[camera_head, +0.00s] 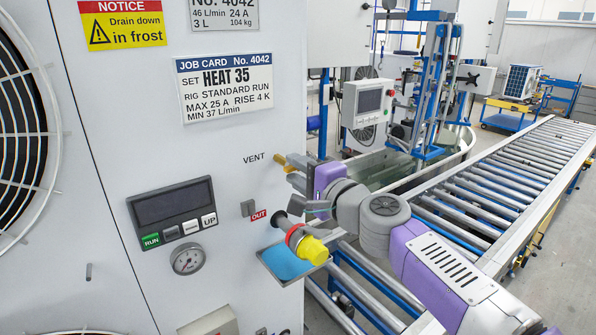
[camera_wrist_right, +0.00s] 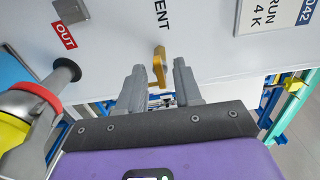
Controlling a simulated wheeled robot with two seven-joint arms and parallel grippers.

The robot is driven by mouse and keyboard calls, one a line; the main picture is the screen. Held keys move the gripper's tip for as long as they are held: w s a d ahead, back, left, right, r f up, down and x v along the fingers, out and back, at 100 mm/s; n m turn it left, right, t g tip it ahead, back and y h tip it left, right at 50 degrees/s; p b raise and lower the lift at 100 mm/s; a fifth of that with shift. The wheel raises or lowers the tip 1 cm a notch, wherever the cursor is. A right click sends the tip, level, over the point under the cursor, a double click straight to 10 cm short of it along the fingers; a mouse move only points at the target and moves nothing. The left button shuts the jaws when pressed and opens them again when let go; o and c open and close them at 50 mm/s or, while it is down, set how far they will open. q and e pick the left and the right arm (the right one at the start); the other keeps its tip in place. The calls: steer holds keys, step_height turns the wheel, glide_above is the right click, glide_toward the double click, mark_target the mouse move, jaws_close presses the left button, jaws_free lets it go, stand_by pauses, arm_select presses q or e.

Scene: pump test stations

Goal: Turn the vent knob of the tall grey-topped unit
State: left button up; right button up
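The vent knob (camera_head: 281,161) is a small brass-yellow lever on the white front of the unit (camera_head: 110,110), beside the word VENT. The unit's top is out of view. My right gripper (camera_head: 291,170) is at the knob and open. In the right wrist view the knob (camera_wrist_right: 159,62) shows between the two grey fingertips, with a gap on each side. I see no contact. How deep the knob sits between the fingers is hard to tell. My left gripper is not in view.
An OUT pipe with a red ring and yellow cap (camera_head: 314,250) sticks out below the knob, close to my right wrist. A blue tray (camera_head: 287,263) is under it. A roller conveyor (camera_head: 500,180) runs at right.

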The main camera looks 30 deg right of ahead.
steer(key=s, duration=0.7)
steer(key=shift+s+d, duration=0.2)
steer(key=shift+d, duration=0.1)
